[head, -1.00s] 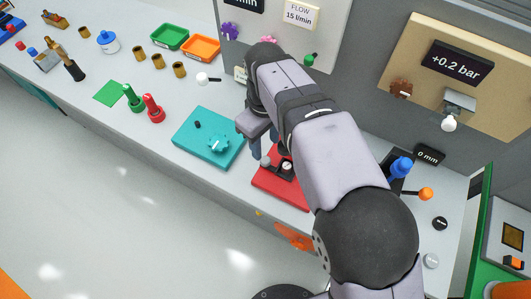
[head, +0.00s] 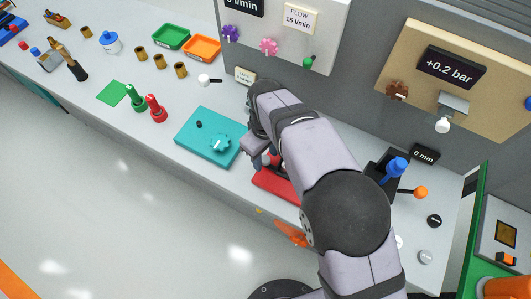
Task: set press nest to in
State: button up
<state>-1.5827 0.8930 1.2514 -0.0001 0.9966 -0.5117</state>
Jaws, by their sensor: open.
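A red base plate (head: 272,187) lies near the front edge of the bench, with a small fixture on it that is mostly hidden. No label names the press nest, so I cannot tell for sure that this is it. My gripper (head: 274,163) is open and low over the back part of the red plate.
A teal plate (head: 190,137) with a dial stands close on the left. A blue-handled lever (head: 396,168) and an orange-knobbed lever (head: 420,192) stand to the right of my arm. Upright panels close off the back. Red and green bottle-like items (head: 155,108) stand farther left.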

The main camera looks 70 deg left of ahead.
jog(key=shift+c, duration=0.5)
grip_shut()
jog(key=shift+w+a, duration=1.1)
jog(key=shift+a, duration=0.05)
jog(key=shift+o, duration=0.5)
grip_release()
jog(key=shift+r, duration=0.1)
notch_tip(320, 180, up, 7)
jog(key=b, duration=0.2)
jog(key=shift+r, duration=0.15)
